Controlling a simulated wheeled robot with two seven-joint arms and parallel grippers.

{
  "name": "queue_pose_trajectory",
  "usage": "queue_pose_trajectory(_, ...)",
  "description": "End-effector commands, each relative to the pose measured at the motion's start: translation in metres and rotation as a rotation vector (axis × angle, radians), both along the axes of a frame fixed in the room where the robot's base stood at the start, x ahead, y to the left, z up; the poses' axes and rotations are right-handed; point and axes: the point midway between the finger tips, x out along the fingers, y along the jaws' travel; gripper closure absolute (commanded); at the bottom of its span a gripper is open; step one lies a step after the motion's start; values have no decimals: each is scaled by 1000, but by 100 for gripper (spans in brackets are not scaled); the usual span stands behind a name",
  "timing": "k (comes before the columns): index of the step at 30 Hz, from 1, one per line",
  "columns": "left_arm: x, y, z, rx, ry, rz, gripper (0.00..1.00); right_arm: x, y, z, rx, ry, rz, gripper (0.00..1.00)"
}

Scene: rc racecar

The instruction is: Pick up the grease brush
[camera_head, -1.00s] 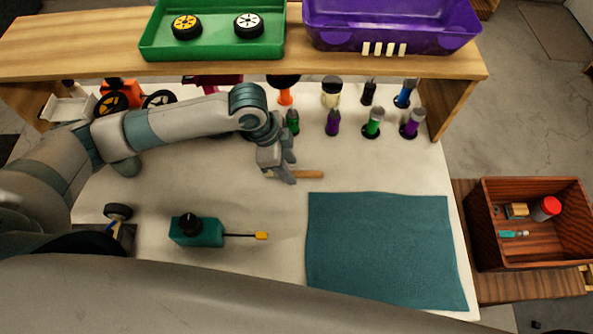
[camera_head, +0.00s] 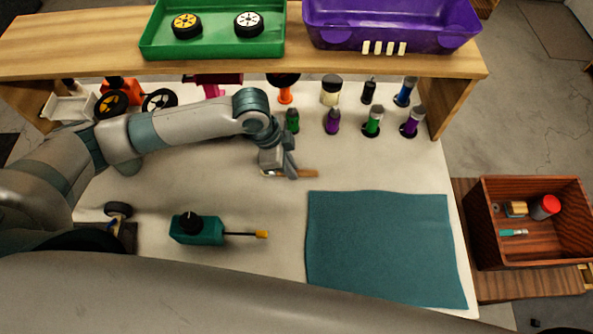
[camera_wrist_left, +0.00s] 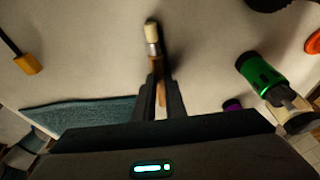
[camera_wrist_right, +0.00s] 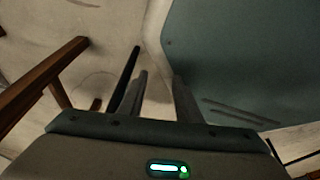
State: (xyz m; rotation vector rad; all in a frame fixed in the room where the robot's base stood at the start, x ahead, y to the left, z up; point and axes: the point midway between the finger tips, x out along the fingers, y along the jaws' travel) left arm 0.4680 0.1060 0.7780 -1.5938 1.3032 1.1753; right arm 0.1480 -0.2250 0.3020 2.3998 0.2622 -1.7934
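The grease brush has a pale bristle head, a metal collar and a wooden handle. In the left wrist view the brush (camera_wrist_left: 152,38) lies between my left fingers, bristles pointing away. In the head view its wooden handle (camera_head: 307,174) sticks out to the right of my left gripper (camera_head: 279,173), which hides part of it. My left gripper (camera_wrist_left: 161,85) looks shut on the handle, at or just above the white table top. My right gripper (camera_wrist_right: 158,80) is open and empty in its wrist view; it is not visible in the head view.
A teal mat (camera_head: 385,250) lies at the front right. Several coloured shock absorbers (camera_head: 372,121) stand behind the gripper. A shelf (camera_head: 295,61) spans the back. A wooden crate (camera_head: 535,258) stands at right.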

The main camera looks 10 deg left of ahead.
Motion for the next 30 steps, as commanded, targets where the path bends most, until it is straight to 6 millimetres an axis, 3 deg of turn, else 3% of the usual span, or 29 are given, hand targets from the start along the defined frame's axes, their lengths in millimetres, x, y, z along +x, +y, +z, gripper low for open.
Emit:
queue_pose_trajectory(20, 0, 0, 3, -1, -1, 0, 100, -2, 0, -2, -1, 5, 0, 69)
queue_pose_trajectory(26, 1, -1, 18, -2, -3, -1, 100, 6, 3, -2, 5, -16, 0, 69)
queue_pose_trajectory(30, 1, -1, 40, -2, -4, -2, 100, 20, 8, -1, 16, -53, 1, 69)
